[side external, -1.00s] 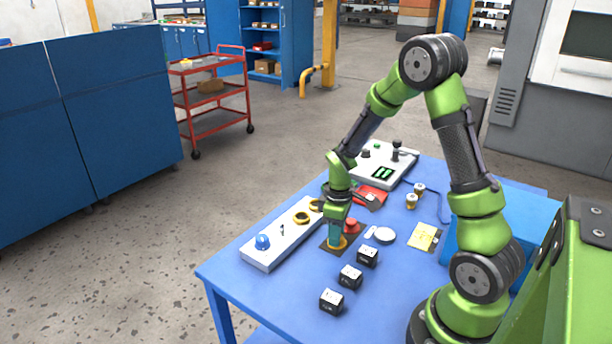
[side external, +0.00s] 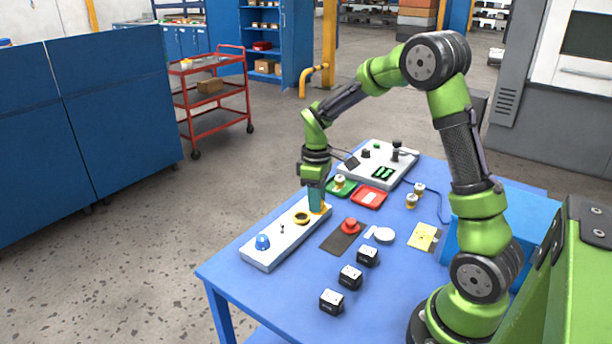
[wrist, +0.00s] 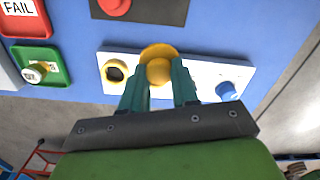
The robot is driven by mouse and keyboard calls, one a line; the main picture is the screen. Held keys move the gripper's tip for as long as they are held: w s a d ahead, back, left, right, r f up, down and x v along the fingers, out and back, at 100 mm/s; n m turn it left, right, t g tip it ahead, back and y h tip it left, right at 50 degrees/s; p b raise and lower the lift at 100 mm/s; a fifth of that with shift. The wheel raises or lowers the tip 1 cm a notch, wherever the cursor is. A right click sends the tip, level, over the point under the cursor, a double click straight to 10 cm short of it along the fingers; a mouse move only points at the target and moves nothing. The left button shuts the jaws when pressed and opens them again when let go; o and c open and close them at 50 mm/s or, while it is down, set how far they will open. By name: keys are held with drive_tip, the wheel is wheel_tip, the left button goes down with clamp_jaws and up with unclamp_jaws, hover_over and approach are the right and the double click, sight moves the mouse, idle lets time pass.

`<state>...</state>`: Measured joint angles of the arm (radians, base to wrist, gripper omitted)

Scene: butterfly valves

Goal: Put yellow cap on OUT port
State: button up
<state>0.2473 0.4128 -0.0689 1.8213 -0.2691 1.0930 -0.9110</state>
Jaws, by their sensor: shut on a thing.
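My gripper (side external: 317,207) is shut on the yellow cap (wrist: 158,68), a round knob with a wider yellow disc behind it. The white panel (side external: 267,256) carries a blue cap (side external: 263,242) at one end and yellow-ringed ports. One ringed port (side external: 302,218) shows in the side view beside my gripper; the far one is hidden behind it. In the wrist view an open ringed port (wrist: 116,71) lies left of the yellow cap, and the blue cap (wrist: 226,91) lies right. I cannot tell whether the yellow cap touches the panel. No port label is readable.
A dark mat (side external: 340,238) with a red cap (side external: 351,226) lies beside the panel. A green tray (side external: 348,190) holding a fitting and a red FAIL tray (wrist: 22,17) stand beyond. Several black blocks (side external: 350,277) sit toward the front; bare blue table surrounds them.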

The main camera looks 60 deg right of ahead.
drive_tip(key=w, duration=0.5)
drive_tip(key=shift+w+r, duration=0.1)
drive_tip(key=shift+r, duration=0.05)
drive_tip(key=shift+f, duration=2.05)
drive_tip(key=shift+f, duration=0.15)
idle(0.3)
drive_tip(key=o, duration=1.6)
drive_tip(key=shift+c, duration=0.2)
drive_tip(key=shift+r, duration=2.55)
